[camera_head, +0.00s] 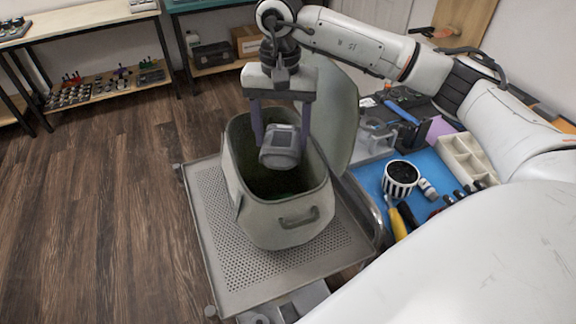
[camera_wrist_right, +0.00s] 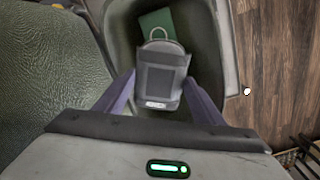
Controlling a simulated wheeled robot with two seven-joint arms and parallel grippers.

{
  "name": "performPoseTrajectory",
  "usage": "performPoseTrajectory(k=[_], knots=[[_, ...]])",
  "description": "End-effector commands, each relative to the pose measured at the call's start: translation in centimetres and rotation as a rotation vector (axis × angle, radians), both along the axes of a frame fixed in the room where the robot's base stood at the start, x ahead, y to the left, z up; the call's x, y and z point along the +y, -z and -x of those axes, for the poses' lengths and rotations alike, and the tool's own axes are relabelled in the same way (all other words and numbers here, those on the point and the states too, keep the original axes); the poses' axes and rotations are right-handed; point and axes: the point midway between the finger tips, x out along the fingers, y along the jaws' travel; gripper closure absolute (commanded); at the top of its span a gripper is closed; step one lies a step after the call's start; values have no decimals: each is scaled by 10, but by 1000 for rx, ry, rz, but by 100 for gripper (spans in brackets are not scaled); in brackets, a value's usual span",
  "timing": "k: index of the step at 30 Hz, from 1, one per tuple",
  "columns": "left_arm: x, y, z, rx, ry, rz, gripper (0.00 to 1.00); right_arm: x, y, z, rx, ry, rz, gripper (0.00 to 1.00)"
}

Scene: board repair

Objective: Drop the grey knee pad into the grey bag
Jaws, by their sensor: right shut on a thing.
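The grey knee pad (camera_head: 281,147) hangs between the fingers of my right gripper (camera_head: 280,128), over the open mouth of the grey bag. My right gripper is shut on the pad. The grey bag (camera_head: 285,217) stands upright with its lid (camera_head: 333,108) tipped back open. In the right wrist view the knee pad (camera_wrist_right: 160,76) is between the two purple fingers, with the bag's inside around it. A green item (camera_wrist_right: 157,22) shows inside the bag beyond the pad. My left gripper is not in view.
The bag stands on a perforated grey cart (camera_head: 215,235). At right is a bench with a blue mat (camera_head: 428,165), a striped cup (camera_head: 400,178), tools and a cream organizer tray (camera_head: 463,160). Shelves stand at the back. The wooden floor (camera_head: 100,200) at left is clear.

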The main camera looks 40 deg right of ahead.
Motion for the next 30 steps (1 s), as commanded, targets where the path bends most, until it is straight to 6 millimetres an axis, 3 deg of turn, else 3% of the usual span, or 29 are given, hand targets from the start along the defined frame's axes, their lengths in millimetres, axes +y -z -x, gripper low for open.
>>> performPoseTrajectory(k=[4, 5, 8, 20, 30], knots=[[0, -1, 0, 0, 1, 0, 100, 0, -1, 0, -1, 0, -1, 63], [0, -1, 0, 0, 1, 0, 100, 0, -1, 0, -1, 0, -1, 33], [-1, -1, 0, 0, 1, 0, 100, 0, -1, 0, -1, 0, -1, 16], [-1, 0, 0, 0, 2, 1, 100, 0, -10, -1, -2, 0, -1, 16], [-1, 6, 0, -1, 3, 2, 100, 1, -73, -1, -4, 0, -2, 16]])
